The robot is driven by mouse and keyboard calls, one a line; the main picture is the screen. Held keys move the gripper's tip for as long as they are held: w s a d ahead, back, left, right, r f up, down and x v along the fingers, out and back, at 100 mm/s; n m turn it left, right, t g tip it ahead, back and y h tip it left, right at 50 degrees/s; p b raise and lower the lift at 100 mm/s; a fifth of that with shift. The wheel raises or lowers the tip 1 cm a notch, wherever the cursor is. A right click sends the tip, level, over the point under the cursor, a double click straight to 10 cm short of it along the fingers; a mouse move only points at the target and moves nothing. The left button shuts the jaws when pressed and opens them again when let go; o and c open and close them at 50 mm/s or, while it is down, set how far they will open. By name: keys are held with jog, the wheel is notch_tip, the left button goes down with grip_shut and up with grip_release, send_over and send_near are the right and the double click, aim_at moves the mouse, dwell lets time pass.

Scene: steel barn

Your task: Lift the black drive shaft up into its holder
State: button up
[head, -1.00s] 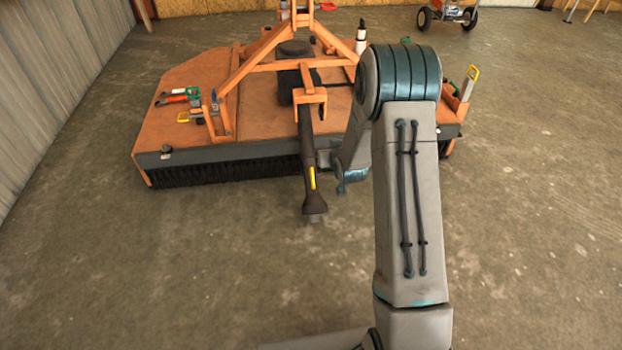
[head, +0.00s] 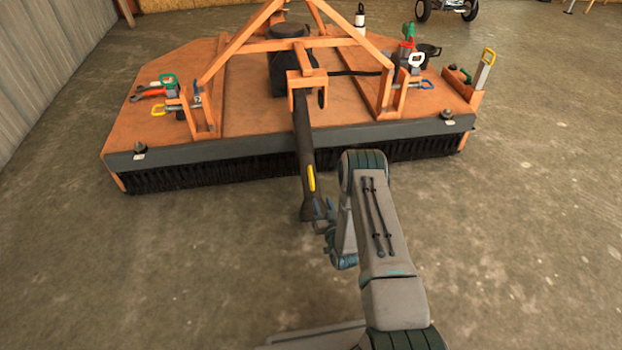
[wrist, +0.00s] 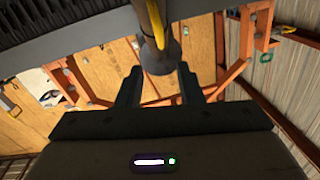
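The black drive shaft (head: 304,150) slopes down from the middle of the orange mower, with a yellow label near its flared lower end. An orange fork-like bracket (head: 308,81), which looks like the holder, stands at the shaft's upper part, above the deck's front edge. My gripper (head: 325,216) is beside the shaft's lower end, just to its right in the head view. In the wrist view, my gripper (wrist: 161,88) is open, and the shaft's flared end (wrist: 161,57) shows ahead between the two fingers. No contact is visible.
The mower deck (head: 250,125) has a black brush skirt along its front edge. Hand tools (head: 165,92) lie at its left, and red and green items (head: 408,48) stand at its right. The concrete floor in front is clear. A corrugated wall (head: 45,70) runs along the left.

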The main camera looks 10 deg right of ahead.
aim_at(312, 176)
jog(key=w+b, duration=0.1)
jog(key=w, duration=0.3)
jog(key=w+a+b, duration=0.1)
jog(key=w+b, duration=0.1)
jog(key=w, duration=0.2)
jog(key=w+b, duration=0.2)
jog(key=w, duration=0.2)
jog(key=shift+a, duration=0.2)
jog(key=shift+w+a+r, duration=0.1)
jog(key=shift+w, duration=0.55)
grip_shut()
